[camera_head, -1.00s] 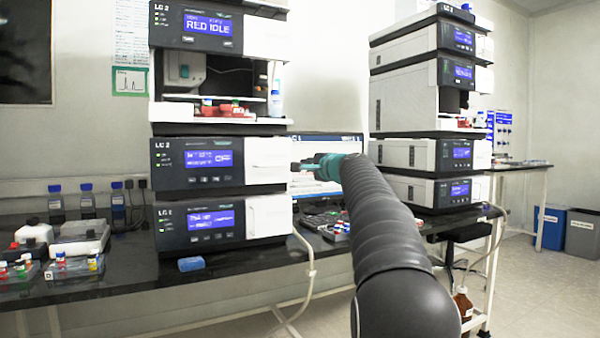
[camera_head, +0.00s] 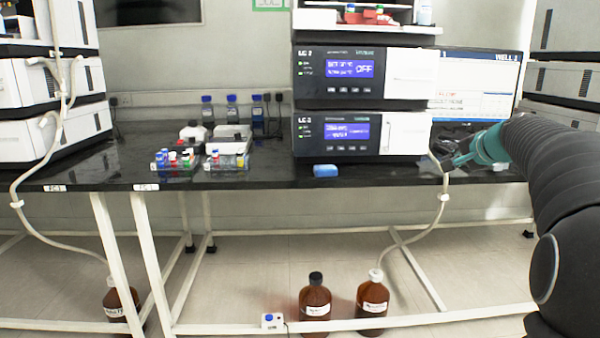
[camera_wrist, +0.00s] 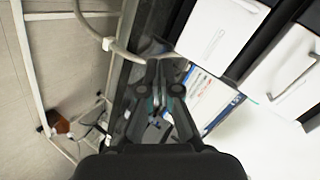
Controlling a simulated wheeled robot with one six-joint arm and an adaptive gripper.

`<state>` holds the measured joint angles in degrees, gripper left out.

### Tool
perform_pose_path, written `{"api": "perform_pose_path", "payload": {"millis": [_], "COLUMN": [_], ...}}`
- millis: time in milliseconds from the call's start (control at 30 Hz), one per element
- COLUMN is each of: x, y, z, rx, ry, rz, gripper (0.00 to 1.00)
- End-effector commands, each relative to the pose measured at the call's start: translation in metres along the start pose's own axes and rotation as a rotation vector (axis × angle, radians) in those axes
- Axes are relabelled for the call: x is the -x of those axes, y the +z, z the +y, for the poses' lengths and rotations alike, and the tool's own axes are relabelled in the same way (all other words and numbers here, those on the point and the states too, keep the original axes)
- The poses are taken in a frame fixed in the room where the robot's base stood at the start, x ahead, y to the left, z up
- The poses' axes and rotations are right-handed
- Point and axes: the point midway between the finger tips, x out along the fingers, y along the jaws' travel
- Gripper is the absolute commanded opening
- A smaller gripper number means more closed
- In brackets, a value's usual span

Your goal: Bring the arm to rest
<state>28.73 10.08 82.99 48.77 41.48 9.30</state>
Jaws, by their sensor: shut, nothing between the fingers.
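My arm reaches in from the right edge of the head view, with my gripper (camera_head: 440,163) at its far end, just right of the lower unit of the LC 2 stack (camera_head: 362,135). In the wrist view my gripper (camera_wrist: 158,66) is shut, its two fingers together with nothing between them. The fingers are apart from the white front panels of the stack (camera_wrist: 222,32) in that view. The exact gap to the bench and stack is hard to tell in the head view.
The black bench (camera_head: 260,178) carries a blue block (camera_head: 325,171), vial trays (camera_head: 226,161) and blue-capped bottles (camera_head: 207,111). A monitor (camera_head: 475,88) stands behind my arm. A pale tube (camera_head: 441,205) hangs by my gripper. Brown bottles (camera_head: 315,302) stand below.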

Motion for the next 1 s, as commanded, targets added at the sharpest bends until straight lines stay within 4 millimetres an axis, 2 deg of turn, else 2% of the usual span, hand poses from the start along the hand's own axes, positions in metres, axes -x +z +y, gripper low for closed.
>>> {"api": "perform_pose_path", "payload": {"millis": [33,200,400,500,700,800,900,1000], "x": [0.007,0.040,0.099,0.130,0.187,0.210,0.226,0.236], "y": [0.029,0.119,0.213,0.251,0.311,0.333,0.349,0.358], "z": [0.015,0.072,0.133,0.161,0.209,0.225,0.230,0.222], "rx": [0.061,0.281,0.536,0.654,0.863,0.946,1.004,1.039], "ry": [0.060,0.245,0.404,0.460,0.527,0.528,0.502,0.457], "rz": [-0.043,-0.187,-0.343,-0.407,-0.491,-0.505,-0.501,-0.483], "gripper": [0.00,0.00,0.00,0.00,0.00,0.00,0.00,0.00]}}
